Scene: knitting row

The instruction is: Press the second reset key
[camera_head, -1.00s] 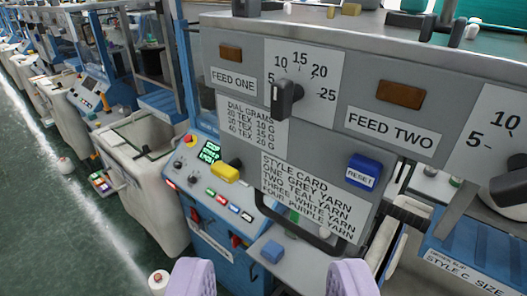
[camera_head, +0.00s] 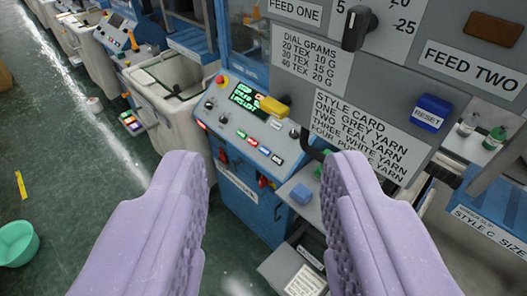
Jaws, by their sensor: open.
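A blue key marked RESET (camera_head: 431,113) sits on the grey panel (camera_head: 385,85) at the right, below and left of the FEED TWO label (camera_head: 471,69). It is the only key that I can read as RESET. My gripper (camera_head: 265,170) is open and empty, with its two lilac fingers apart in the lower middle of the view. The fingers appear in front of the machine, to the left of and below the RESET key. No contact with the key shows.
A yellow part (camera_head: 275,107) juts out by the blue control panel (camera_head: 243,120) with a green display. A black dial (camera_head: 356,26) sticks out above. A green basin (camera_head: 17,244) stands on the open floor at left.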

